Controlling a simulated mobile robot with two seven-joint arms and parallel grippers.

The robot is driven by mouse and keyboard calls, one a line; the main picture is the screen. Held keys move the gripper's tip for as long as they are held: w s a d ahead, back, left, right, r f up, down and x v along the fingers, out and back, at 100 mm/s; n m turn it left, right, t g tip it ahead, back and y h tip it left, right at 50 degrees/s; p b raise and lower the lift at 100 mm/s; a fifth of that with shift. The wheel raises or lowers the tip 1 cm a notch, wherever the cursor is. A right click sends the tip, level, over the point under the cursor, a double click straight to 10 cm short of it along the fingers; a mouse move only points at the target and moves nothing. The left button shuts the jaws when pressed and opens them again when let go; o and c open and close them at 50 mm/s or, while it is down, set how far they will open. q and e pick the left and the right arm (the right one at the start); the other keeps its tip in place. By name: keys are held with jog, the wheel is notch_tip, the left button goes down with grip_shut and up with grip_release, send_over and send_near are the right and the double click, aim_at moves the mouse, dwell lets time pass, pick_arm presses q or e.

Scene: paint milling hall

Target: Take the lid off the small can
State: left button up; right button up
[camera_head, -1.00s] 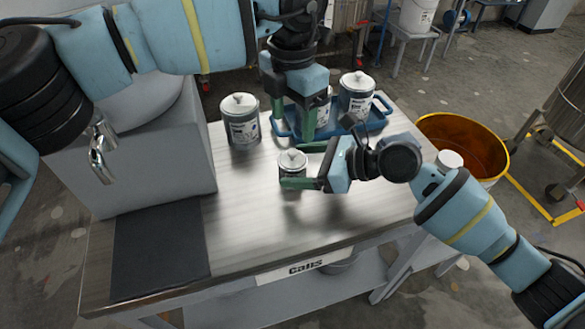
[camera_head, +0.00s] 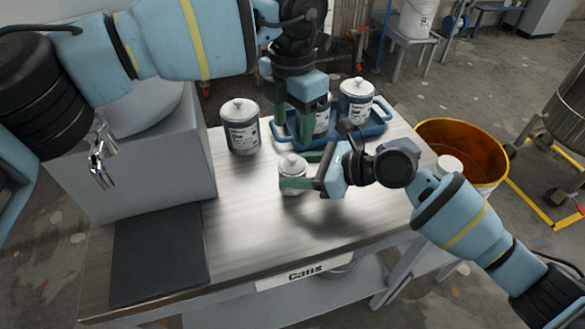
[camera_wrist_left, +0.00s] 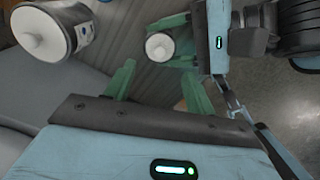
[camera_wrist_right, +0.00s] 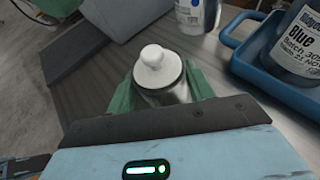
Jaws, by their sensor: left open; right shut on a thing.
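The small can (camera_head: 293,185) is a pale metal can with a white knobbed lid (camera_head: 292,162), upright on the steel table. The lid sits on it. My right gripper (camera_wrist_right: 160,92) is shut around the can's body, one green finger on each side, below the lid. My left gripper (camera_head: 294,142) is open and empty, pointing down behind the can in the head view. In the left wrist view the lid (camera_wrist_left: 159,47) lies beyond the gap between my left fingers, apart from them. Part of the can's body is hidden by my right finger in the head view.
A larger lidded can (camera_head: 240,125) stands at the table's back left. A blue tray (camera_head: 372,129) behind my grippers holds larger cans (camera_head: 357,100). A dark mat (camera_head: 158,254) lies front left. An orange-lined drum (camera_head: 490,150) stands right. The table's front middle is clear.

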aim_at(292, 156)
pick_arm(q)
jog(key=shift+c, duration=0.9)
jog(key=r+n, duration=0.1)
jog(key=n, duration=0.2)
jog(key=s+r+n+t, duration=0.1)
jog(key=r+n, duration=0.1)
jog(key=n, duration=0.2)
jog(key=r+n, duration=0.1)
jog(key=n, duration=0.3)
jog(key=shift+s+d+r, duration=0.1)
jog(key=shift+s+r, duration=0.15)
jog(key=shift+s, duration=0.05)
jog(key=f, duration=0.4)
jog(key=w+f, duration=0.1)
jog(key=f, duration=0.7)
jog(key=shift+w, duration=0.25)
grip_shut()
